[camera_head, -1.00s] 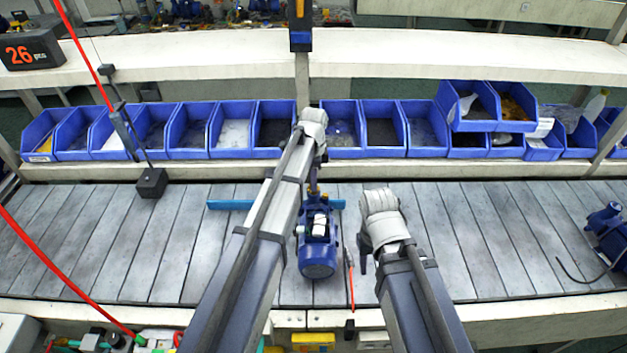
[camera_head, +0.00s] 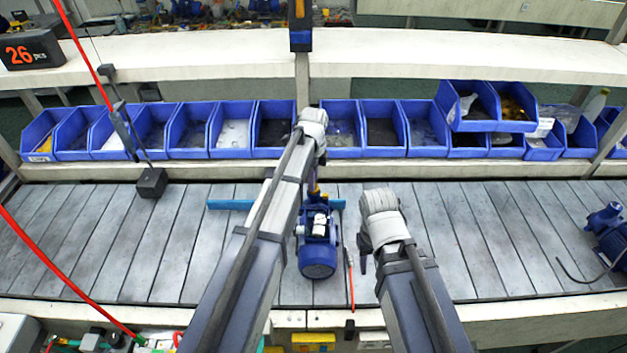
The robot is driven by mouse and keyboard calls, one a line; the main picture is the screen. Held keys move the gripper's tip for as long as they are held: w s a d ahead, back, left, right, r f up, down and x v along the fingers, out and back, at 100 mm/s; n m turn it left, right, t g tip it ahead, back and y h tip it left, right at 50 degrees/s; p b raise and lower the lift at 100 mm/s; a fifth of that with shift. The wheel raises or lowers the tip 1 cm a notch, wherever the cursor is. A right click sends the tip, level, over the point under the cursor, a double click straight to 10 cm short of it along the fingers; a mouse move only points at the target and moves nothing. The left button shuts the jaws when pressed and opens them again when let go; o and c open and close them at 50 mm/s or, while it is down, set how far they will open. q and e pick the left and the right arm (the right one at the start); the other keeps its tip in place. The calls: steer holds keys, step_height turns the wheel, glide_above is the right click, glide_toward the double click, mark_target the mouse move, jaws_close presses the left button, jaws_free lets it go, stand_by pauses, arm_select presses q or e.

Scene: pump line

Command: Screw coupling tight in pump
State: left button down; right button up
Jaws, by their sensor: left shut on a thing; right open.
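The blue pump (camera_head: 318,258) stands on the slatted conveyor in the middle of the head view, with a white part on its top. My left gripper (camera_head: 314,190) reaches down at the pump's far end and is shut on a small brass-coloured part there, which looks like the coupling (camera_head: 315,194). The arm hides much of the coupling, so I cannot tell how deep it sits in the pump. My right gripper (camera_head: 362,262) is open and empty, just right of the pump and apart from it.
A blue bar (camera_head: 232,204) lies behind the pump. A red-handled tool (camera_head: 351,282) is between the pump and my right gripper. A second blue pump (camera_head: 608,235) stands at the far right. Blue bins (camera_head: 232,130) line the back. The conveyor (camera_head: 110,240) is clear at left.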

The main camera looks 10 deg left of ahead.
arm_select(q)
steer(key=shift+m, duration=1.7)
steer(key=c, duration=0.8)
jaws_free()
steer(key=shift+o, duration=0.2)
steer(key=shift+n, duration=1.7)
steer(key=shift+n, duration=1.8)
